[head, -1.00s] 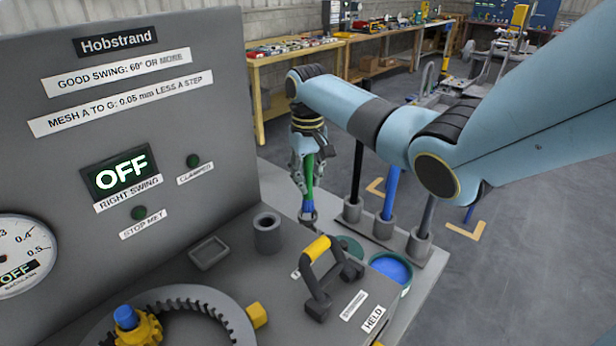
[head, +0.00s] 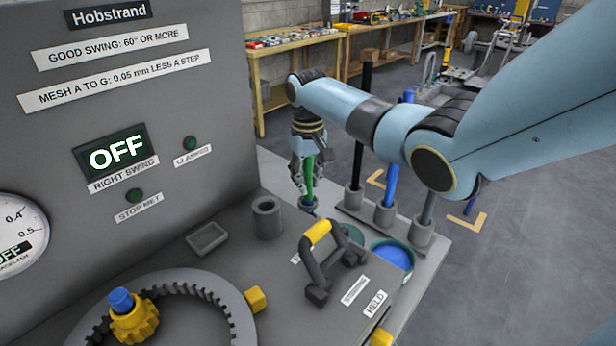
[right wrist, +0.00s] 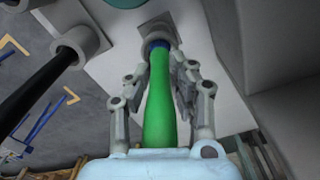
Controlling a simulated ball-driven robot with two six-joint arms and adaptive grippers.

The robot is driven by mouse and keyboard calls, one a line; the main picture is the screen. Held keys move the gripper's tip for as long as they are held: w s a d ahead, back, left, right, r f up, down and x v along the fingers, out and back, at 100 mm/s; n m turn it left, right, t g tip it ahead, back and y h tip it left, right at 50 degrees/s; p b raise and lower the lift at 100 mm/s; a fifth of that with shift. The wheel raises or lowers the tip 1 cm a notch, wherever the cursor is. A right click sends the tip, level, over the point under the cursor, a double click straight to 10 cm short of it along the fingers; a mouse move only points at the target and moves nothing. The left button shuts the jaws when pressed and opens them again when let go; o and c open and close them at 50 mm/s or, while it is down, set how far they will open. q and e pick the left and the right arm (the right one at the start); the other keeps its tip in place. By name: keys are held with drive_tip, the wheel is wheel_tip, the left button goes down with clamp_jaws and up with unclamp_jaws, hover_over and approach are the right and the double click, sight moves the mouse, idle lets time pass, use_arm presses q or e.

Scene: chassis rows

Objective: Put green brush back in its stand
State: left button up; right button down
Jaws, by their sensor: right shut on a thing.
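My right gripper (head: 308,172) is shut on the green brush (head: 309,190) and holds it nearly upright. The right wrist view shows the brush's green handle (right wrist: 160,112) between the fingers (right wrist: 160,85). The stand's other cups hold a black brush (head: 357,155), a blue brush (head: 391,185) and a grey-handled one (head: 428,208). My left gripper is not in view.
A grey panel (head: 60,120) rises at the left. On the machine top are a toothed ring (head: 235,310), a yellow-gripped handle (head: 318,233), a hollow cylinder (head: 267,218) and a blue-filled tub (head: 393,256) near the stand. Open floor lies to the right.

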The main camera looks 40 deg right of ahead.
drive_tip(key=shift+f+b, duration=0.6)
drive_tip(key=shift+f, duration=0.55)
drive_tip(key=c, duration=1.1)
unclamp_jaws()
drive_tip(key=shift+r, duration=0.1)
wheel_tip(320, 180, up, 12)
drive_tip(key=shift+f, duration=0.1)
